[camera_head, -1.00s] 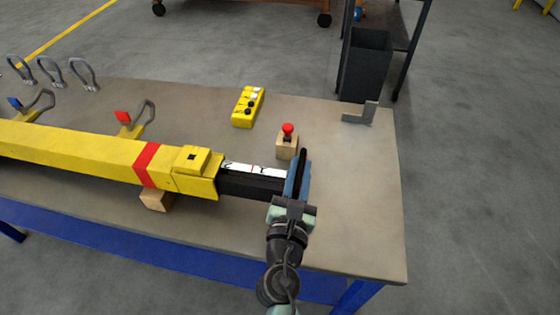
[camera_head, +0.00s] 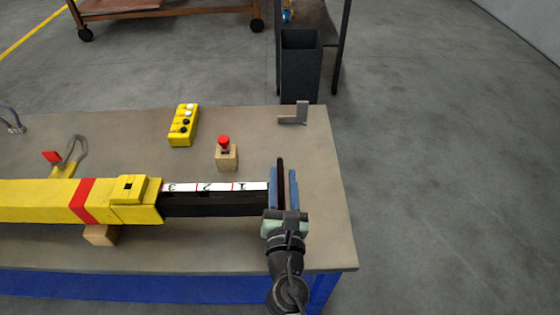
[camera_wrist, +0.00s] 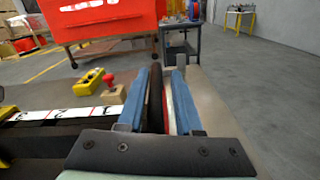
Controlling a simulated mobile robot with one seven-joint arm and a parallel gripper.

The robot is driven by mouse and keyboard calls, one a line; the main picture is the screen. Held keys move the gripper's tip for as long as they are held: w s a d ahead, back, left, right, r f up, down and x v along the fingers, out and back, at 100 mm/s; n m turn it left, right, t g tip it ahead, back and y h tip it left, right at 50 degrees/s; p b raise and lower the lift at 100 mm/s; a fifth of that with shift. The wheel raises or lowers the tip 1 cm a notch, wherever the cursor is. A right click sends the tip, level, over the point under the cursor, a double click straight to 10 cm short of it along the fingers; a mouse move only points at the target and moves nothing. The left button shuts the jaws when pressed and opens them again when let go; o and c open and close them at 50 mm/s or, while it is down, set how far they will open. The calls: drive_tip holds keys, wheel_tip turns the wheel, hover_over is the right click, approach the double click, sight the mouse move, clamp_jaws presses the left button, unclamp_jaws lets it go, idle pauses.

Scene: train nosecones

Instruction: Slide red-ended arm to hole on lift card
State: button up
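The red-ended arm (camera_head: 212,205) is a black bar with a white strip on top marked 3, 2 and 1. It sticks out to the right from a yellow beam (camera_head: 40,200) with a red band. My gripper (camera_head: 282,188) is at its outer end, with blue fingers on both sides of the black end plate (camera_head: 280,168). In the wrist view my gripper (camera_wrist: 160,95) has the end plate (camera_wrist: 155,95) and a thin red and white face (camera_wrist: 169,105) between its fingers, filling the gap. The lift card cannot be made out.
A yellow control box (camera_head: 183,126), a red button on a wooden block (camera_head: 227,160) and a grey angle bracket (camera_head: 296,114) stand on the table (camera_head: 315,230) behind the arm. A wooden block (camera_head: 101,235) lies under the beam. The table's right edge is near my gripper.

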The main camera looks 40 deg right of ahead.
drive_tip(key=shift+o, duration=0.7)
drive_tip(key=shift+w+a, duration=0.1)
drive_tip(key=shift+s+a, duration=0.35)
drive_tip(key=shift+s, duration=0.05)
drive_tip(key=b+v, duration=0.3)
drive_tip(key=v, duration=0.9)
drive_tip(key=shift+d, duration=0.1)
